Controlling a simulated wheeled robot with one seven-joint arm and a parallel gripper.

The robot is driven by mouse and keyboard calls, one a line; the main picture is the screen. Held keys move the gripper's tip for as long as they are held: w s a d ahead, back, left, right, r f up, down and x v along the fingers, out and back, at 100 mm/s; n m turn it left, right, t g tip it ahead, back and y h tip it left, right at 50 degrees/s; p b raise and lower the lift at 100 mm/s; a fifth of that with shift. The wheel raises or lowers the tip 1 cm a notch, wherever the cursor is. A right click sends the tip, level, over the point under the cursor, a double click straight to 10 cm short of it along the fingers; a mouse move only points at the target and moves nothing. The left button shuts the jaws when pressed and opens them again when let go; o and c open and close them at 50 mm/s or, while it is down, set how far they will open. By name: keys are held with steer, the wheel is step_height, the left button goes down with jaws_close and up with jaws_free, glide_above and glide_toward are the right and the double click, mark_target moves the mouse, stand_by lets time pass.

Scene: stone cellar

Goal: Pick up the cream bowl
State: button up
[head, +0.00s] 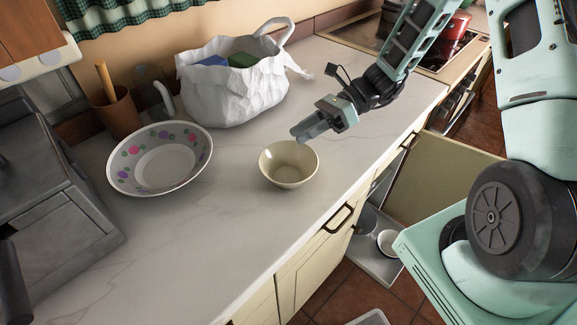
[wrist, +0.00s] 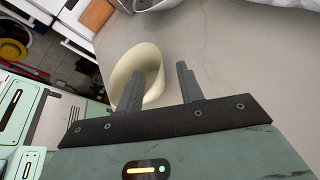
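The cream bowl (head: 289,172) stands upright and empty on the pale marble counter (head: 225,215), near the front edge. My gripper (head: 302,134) is just beyond the bowl's far rim in the head view, and higher than it. In the wrist view the bowl (wrist: 143,58) lies beyond my gripper (wrist: 160,73). The two fingers are spread apart with nothing between them that I can see gripped. The left finger overlaps the bowl and hides part of its wall. I cannot tell whether it touches.
A white dotted bowl (head: 160,170) stands to the left. A white bag (head: 232,95) with things in it is behind. A brown pot (head: 117,112) and a grey appliance (head: 55,195) are at left. Below the counter, a cabinet door (head: 425,180) hangs open.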

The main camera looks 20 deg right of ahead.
mark_target(286, 143)
steer(key=p+x, duration=0.1)
steer(key=x, duration=0.4)
steer(key=shift+s, duration=0.1)
steer(key=shift+d, duration=0.1)
jaws_close()
steer(key=shift+r, duration=0.15)
